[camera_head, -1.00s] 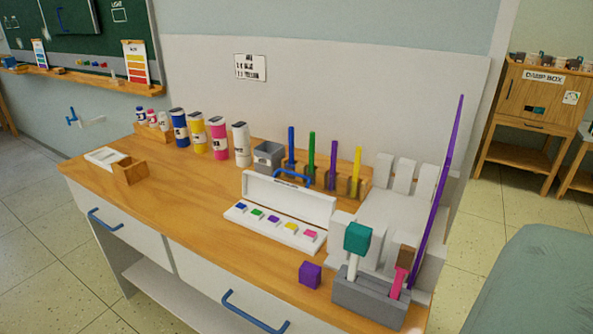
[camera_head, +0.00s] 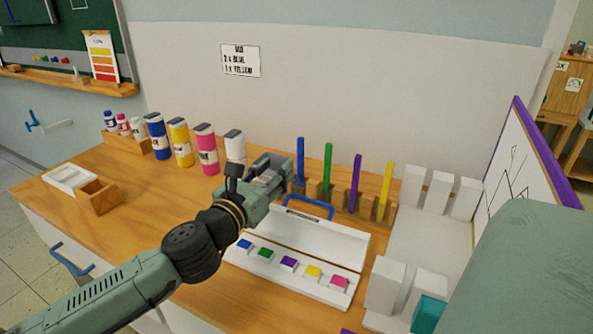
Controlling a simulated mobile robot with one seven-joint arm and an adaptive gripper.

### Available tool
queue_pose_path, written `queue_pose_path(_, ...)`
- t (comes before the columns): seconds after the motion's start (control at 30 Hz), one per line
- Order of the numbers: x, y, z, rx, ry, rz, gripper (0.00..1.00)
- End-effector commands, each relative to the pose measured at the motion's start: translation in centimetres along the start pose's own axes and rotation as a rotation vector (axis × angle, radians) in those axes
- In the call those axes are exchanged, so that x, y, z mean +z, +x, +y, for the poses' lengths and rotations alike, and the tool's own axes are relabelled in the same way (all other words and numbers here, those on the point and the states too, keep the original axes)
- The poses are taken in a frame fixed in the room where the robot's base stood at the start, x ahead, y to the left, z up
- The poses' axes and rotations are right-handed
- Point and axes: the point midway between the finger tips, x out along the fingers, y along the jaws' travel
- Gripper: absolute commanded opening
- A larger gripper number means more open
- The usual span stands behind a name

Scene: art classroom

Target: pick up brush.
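My gripper (camera_head: 268,178) is above the back middle of the wooden table, near the white bottle and the blue stick. I cannot tell whether its fingers are open or shut. No object is clearly a brush. Upright coloured sticks, blue (camera_head: 300,162), green (camera_head: 326,168), purple (camera_head: 354,180) and yellow (camera_head: 385,188), stand in wooden holders to the right of my gripper. A teal block (camera_head: 428,312) shows at the lower right, partly hidden by my own body. The grey container seen earlier is hidden or mostly hidden behind my gripper.
An open white paint box (camera_head: 335,245) with coloured blocks lies in front of the sticks. Paint bottles (camera_head: 180,143) line the back left. A small wooden box (camera_head: 98,197) and white tray (camera_head: 68,177) sit at left. White blocks (camera_head: 385,285) and a purple-edged board (camera_head: 535,150) are at right.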

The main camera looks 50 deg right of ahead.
Motion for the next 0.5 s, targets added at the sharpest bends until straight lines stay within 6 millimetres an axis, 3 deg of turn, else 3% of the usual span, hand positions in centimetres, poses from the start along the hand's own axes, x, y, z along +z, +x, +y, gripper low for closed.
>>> queue_pose_path(0.3,-0.5,4.7,-0.1,-0.002,0.008,0.014,0.36)
queue_pose_path(0.5,-0.3,6.2,-0.1,0.000,0.007,0.014,0.36)
